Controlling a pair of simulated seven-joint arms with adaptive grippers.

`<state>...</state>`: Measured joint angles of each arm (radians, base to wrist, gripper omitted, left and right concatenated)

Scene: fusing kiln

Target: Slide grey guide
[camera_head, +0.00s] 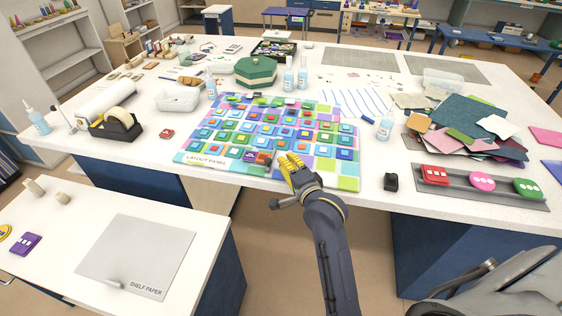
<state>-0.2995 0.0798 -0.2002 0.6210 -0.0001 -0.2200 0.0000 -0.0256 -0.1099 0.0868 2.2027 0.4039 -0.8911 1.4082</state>
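A long grey channel-like strip (456,190) lies at the right front of the white worktable (375,200); I cannot tell for sure whether it is the grey guide. A red piece (435,174), a pink piece (481,181) and a green piece (528,188) sit along it. My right gripper is not in view.
A black block (391,182) stands between my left gripper and the strip. Coloured sheets (475,125) are piled behind the strip. A lower table with shelf paper (140,255) is at the left front.

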